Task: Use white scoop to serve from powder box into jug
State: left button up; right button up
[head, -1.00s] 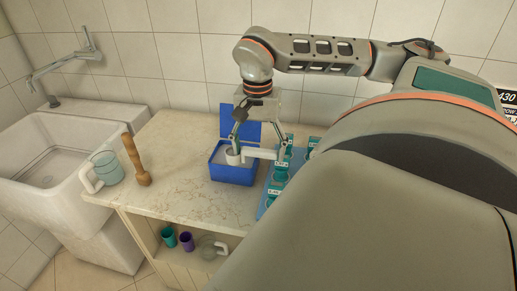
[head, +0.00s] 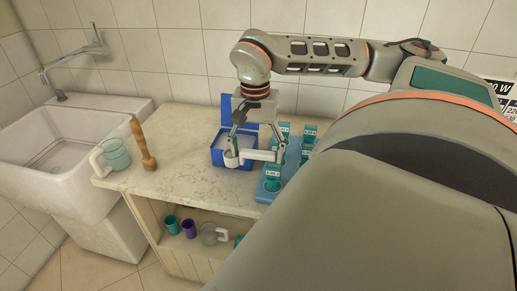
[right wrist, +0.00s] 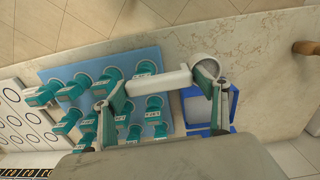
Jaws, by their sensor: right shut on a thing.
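The white scoop (head: 233,159) is held by my right gripper (head: 257,150), with its bowl over the front wall of the blue powder box (head: 238,160). In the right wrist view the scoop's handle (right wrist: 170,81) spans the two fingers of the right gripper (right wrist: 160,88). I cannot tell whether the bowl holds powder. The box's lid stands open at the back, and pale powder (right wrist: 197,108) shows inside. The jug (head: 115,156), pale teal and clear with a white handle, stands upright at the counter's left end. My left gripper is not in view.
A blue tray (head: 267,195) with several teal labelled containers (head: 272,178) is right of the box. Cups (head: 188,228) sit on the shelf below; a sink is left.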

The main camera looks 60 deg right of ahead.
jog(key=w+a+f+n, duration=0.3)
jog(key=a+f+n, duration=0.3)
jog(key=a+f, duration=0.3)
jog(key=w+a+f+n, duration=0.4)
jog(key=a+f+n, duration=0.3)
jog(key=a+f, duration=0.3)
jog(key=a, duration=0.3)
jog(key=shift+w, duration=0.15)
jog(key=shift+w+a+f, duration=0.1)
jog(key=shift+a, duration=0.15)
